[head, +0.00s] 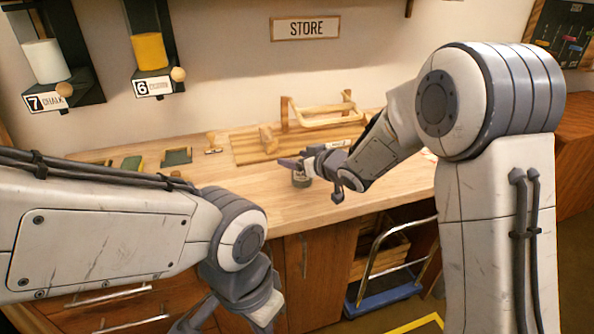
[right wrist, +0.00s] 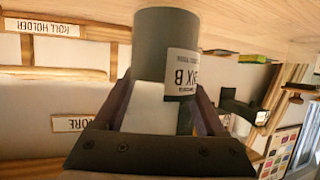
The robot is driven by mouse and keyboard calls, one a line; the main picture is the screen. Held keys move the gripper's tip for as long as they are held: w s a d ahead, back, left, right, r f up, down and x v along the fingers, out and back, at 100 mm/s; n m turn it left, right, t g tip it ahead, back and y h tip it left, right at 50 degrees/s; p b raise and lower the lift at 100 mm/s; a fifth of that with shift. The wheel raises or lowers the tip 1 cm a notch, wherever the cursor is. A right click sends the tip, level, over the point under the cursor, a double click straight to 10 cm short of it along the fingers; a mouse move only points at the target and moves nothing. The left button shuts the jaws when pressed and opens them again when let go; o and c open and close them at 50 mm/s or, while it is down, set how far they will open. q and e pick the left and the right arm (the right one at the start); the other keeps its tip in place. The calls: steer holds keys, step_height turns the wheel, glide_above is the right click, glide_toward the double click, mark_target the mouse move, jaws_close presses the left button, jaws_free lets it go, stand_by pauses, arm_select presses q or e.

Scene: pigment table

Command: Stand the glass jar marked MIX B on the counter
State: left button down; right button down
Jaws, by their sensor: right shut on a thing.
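The glass jar marked MIX B (right wrist: 165,50) is between the fingers of my right gripper (right wrist: 160,108) in the right wrist view, which shows the scene upside down. The jar looks grey at one end and white between the fingers, with a label on its side. My right gripper (head: 298,164) is shut on it. In the head view the jar (head: 301,181) shows small and upright under the fingers, at the counter (head: 290,208). I cannot tell whether it touches the wood. My left gripper (head: 228,318) is low at the bottom edge, partly cut off, in front of the counter.
A wooden roll holder (head: 320,112) stands behind the jar. Several small coloured pads, one green (head: 176,157), lie to the left. Dispensers for chalk (head: 45,60) and yellow pigment (head: 149,50) hang on the wall. Counter around the jar is clear.

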steer(key=shift+f, duration=1.6)
steer(key=shift+f+b, duration=0.2)
steer(key=shift+b, duration=0.1)
jaws_free()
steer(key=shift+s+d+r, duration=0.1)
steer(key=shift+d+r, duration=0.05)
steer(key=shift+r, duration=0.1)
steer(key=v, duration=1.2)
steer(key=s+a+f+g+h, duration=0.15)
steer(key=s+g, duration=0.25)
steer(key=s, duration=0.6)
steer(key=s+f+g+h, duration=0.2)
steer(key=s+g+h, duration=0.1)
steer(key=s, duration=0.8)
steer(key=s+f+g+h, duration=0.2)
steer(key=s+g, duration=0.2)
steer(key=s, duration=0.6)
step_height(320, 180, up, 7)
steer(key=p, duration=0.7)
steer(key=shift+f, duration=0.25)
